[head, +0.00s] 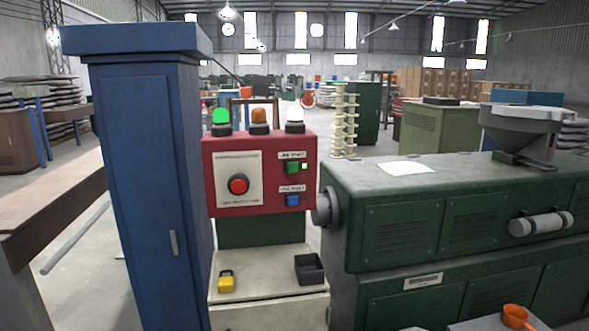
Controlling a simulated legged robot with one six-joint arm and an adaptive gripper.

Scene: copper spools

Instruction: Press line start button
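A red control box (260,171) stands at the middle, facing me, on a dark green post. A large round red button (238,185) sits on a pale plate at the left. My gripper is not in view, and nothing covers the buttons.
Green, orange and white lamps (258,115) top the box. A tall blue cabinet (145,180) stands close at left, a green machine (440,210) at right. Below, a pale ledge (255,270) holds a yellow padlock (226,281) and a black tray (309,269).

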